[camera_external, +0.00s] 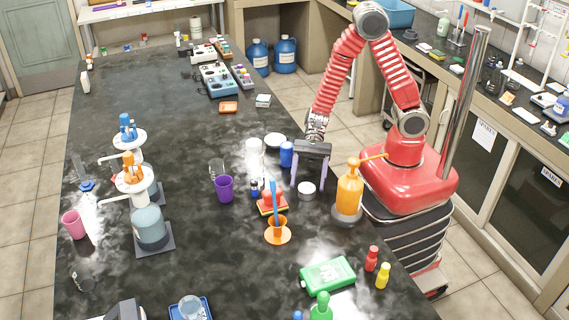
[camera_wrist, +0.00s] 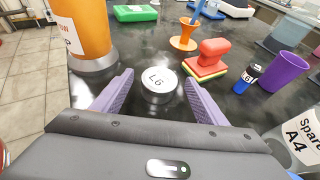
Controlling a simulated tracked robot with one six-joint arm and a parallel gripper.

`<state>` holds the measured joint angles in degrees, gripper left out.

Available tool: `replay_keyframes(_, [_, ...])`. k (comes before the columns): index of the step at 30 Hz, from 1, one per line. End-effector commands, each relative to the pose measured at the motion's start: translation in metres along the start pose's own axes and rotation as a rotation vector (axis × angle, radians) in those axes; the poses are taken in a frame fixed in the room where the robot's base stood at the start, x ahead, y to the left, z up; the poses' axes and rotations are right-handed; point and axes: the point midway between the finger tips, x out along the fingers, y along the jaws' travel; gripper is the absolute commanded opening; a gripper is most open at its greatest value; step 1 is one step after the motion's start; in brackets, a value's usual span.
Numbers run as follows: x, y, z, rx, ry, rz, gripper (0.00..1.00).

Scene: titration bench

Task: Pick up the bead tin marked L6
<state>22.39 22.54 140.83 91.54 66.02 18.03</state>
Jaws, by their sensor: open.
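The bead tin marked L6 (camera_wrist: 160,85) is a small round tin with a white lid and dark lettering. In the wrist view it stands upright on the black bench, between and just beyond the tips of my gripper (camera_wrist: 157,92). The two purple fingers are open, one to each side of it, and I see no contact. In the external view the tin (camera_external: 306,190) is on the bench below my gripper (camera_external: 308,185), whose fingers point down.
An orange bottle (camera_external: 349,190) stands close by on the right. A red stamp (camera_external: 270,199), an orange funnel (camera_external: 278,230), a purple cup (camera_external: 224,188) and a blue bottle (camera_external: 286,155) are near. A green container (camera_external: 327,275) lies toward the front.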

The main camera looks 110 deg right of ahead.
Motion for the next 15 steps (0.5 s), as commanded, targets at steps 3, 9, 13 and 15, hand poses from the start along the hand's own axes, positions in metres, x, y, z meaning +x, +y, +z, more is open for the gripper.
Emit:
replay_keyframes(3, [0.0072,0.0003,-0.0002,0.0,0.0,0.001,0.67])
replay_keyframes(9, [0.0081,0.0001,-0.0002,0.0,0.0,0.0,0.67])
replay_keyframes(13, [0.008,0.0001,-0.0002,0.0,0.0,0.0,0.67])
replay_keyframes(15, [0.0079,0.0001,-0.0002,0.0,0.0,0.0,0.67])
